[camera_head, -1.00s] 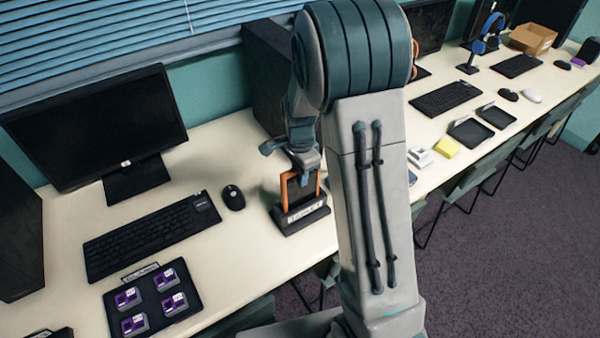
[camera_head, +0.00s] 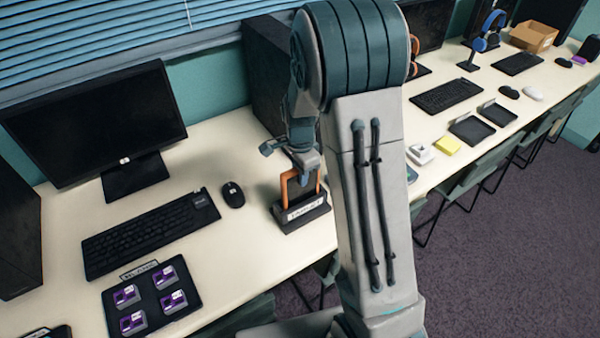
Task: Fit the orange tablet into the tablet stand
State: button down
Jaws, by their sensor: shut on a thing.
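The orange tablet (camera_head: 284,188) is upright at the dark tablet stand (camera_head: 290,223), which has a white label on its front. Its orange edges show above the stand. My gripper (camera_head: 306,180) is above the stand, pointing down, and is shut on the tablet at its upper part. The tablet's lower edge is hidden behind the stand's front, so I cannot tell how deep it sits in the slot.
A black mouse (camera_head: 232,195) and keyboard (camera_head: 150,236) lie left of the stand. A dark tray (camera_head: 188,311) with several purple items is at the front left. A dark computer case (camera_head: 262,85) stands behind. My arm hides the table just right of the stand.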

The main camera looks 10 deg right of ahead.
jog(key=c, duration=1.3)
grip_release()
jog(key=shift+o, duration=0.2)
jog(key=shift+r, duration=0.1)
jog(key=shift+r+p, duration=2.65)
jog(key=shift+r, duration=0.8)
jog(key=shift+s+r, duration=0.1)
jog(key=s+r+n+t, duration=0.1)
jog(key=s+r+n, duration=0.6)
jog(key=s, duration=0.3)
jog(key=s+r+n+t, duration=0.2)
jog(key=s+r+n, duration=0.5)
jog(key=s, duration=0.4)
jog(key=shift+r+n, duration=0.3)
jog(key=shift+r, duration=0.3)
